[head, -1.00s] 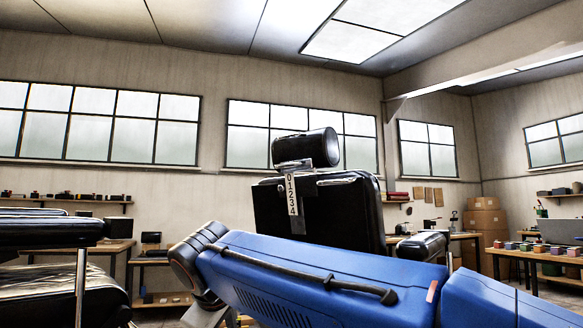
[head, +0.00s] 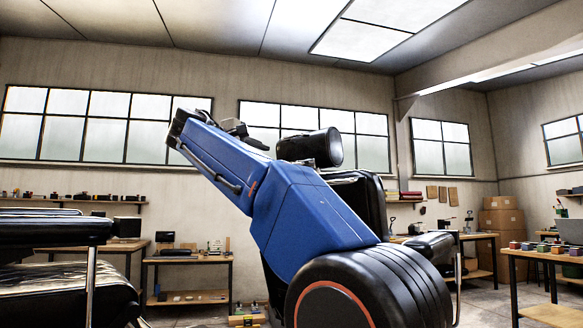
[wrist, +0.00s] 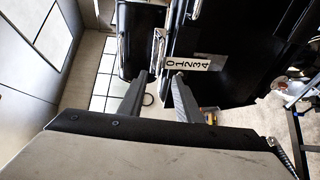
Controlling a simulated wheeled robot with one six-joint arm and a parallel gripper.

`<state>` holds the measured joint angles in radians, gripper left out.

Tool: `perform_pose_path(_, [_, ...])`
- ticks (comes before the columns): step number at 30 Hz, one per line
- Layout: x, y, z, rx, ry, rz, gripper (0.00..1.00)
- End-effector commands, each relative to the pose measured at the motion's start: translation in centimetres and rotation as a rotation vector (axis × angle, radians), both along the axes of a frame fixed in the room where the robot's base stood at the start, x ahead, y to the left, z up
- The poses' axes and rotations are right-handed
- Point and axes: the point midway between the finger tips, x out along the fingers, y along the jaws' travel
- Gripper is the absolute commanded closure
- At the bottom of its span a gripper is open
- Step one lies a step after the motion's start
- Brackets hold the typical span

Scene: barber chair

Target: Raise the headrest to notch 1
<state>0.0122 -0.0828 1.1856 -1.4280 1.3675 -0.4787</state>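The black cylindrical headrest (head: 312,147) sits low above the chair's black backrest (head: 372,195). In the wrist view, turned sideways, the headrest (wrist: 138,40) is left of the backrest (wrist: 235,65). Between them are a metal bracket (wrist: 159,48) and a white strip (wrist: 187,63) marked 0 to 4, with 0 nearest the headrest. I cannot tell which notch is set. In the head view my blue arm hides the strip and much of the backrest.
A second chair (head: 65,240) stands at the left. The black armrest (head: 428,247) is beside my arm at the right. Work tables (head: 190,260) line the back wall, and cardboard boxes (head: 500,225) are stacked at the right. Free air lies above the headrest.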

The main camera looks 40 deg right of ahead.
Motion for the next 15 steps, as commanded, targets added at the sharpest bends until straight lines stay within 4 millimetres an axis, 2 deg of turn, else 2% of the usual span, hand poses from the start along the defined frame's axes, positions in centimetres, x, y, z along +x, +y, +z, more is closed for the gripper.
perform_pose_path(15, [1.5,-6.7,-0.3,0.002,0.000,-0.002,0.69])
